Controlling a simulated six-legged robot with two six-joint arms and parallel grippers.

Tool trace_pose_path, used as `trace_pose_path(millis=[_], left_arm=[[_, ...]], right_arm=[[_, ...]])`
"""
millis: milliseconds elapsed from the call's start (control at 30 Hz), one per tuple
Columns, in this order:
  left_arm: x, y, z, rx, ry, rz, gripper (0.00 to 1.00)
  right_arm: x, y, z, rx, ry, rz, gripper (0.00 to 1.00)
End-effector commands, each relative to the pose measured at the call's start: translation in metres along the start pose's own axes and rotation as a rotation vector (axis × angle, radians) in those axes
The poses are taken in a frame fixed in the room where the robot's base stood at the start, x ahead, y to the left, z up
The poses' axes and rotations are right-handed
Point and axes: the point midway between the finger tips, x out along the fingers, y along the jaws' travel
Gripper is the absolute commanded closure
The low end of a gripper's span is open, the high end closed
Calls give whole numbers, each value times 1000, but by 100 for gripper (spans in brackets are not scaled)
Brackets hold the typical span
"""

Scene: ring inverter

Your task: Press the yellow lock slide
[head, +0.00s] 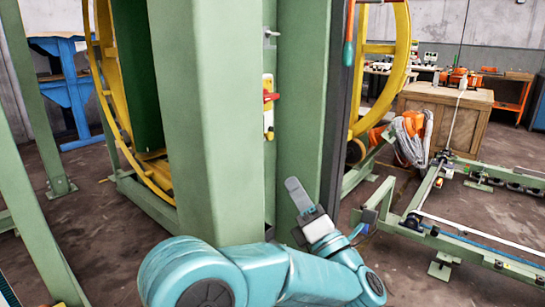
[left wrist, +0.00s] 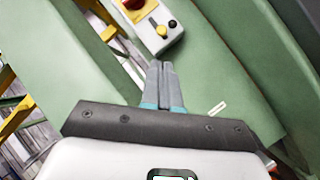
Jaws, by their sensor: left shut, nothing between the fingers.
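A control box (head: 268,118) is mounted on the green column, with a red handle (head: 270,96) on a yellow plate. The yellow piece may be the lock slide; I cannot tell for sure. My left gripper (head: 294,186) is below the box in the head view, fingers pointing up. In the left wrist view its closed fingertips (left wrist: 160,66) are just short of the box's lower end, empty. My right gripper is out of view.
Green column faces (head: 205,130) stand on both sides of the box. A yellow ring frame (head: 400,50) stands behind. A wooden crate (head: 460,110) and a green floor rail frame (head: 480,245) are to the right. A blue stand (head: 70,90) is far left.

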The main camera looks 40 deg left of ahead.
Motion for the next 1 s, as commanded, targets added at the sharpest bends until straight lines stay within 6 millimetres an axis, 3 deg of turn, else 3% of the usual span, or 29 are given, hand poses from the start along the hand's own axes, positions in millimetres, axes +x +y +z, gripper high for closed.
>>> trace_pose_path(millis=[167, 500, 700, 1000], left_arm=[[8, 0, -1, -1, 0, 0, 100], [69, 0, -2, 0, 2, 1, 100], [94, 0, -2, 0, 1, 1, 100], [102, 0, -2, 1, -2, -1, 100]], right_arm=[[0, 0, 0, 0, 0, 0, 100], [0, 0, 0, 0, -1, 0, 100], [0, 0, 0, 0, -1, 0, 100], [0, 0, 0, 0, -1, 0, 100]])
